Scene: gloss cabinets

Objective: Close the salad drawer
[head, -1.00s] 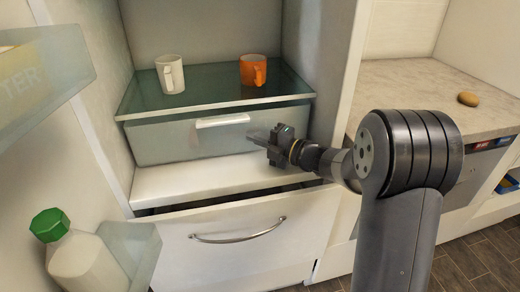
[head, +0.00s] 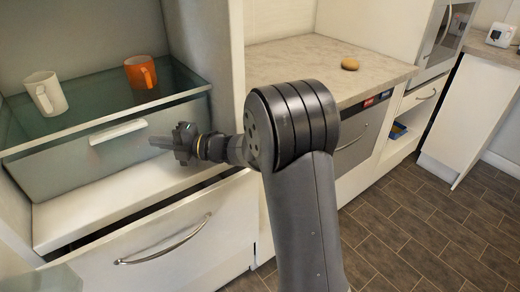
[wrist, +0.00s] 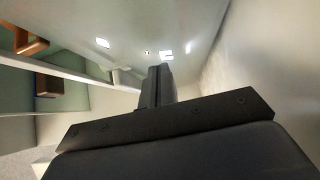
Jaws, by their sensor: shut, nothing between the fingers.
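The salad drawer (head: 100,158) is the translucent grey-green bin under the glass shelf in the fridge, at the left of the head view. Its pale handle (head: 118,132) is on the upper part of its front. The drawer front looks close to the shelf's front edge; I cannot tell how far out it stands. My gripper (head: 156,142) is shut and empty, in front of the drawer's right half, right of and slightly below the handle. Contact with the front cannot be made out. In the wrist view the dark fingers (wrist: 158,85) point ahead, with the shelf edge at left.
A white mug (head: 46,94) and an orange mug (head: 141,72) stand on the glass shelf. A white lower drawer (head: 165,245) with a metal handle shows a dark gap above it. A counter (head: 310,68) with a potato-like item (head: 350,64) is at right. The floor at right is clear.

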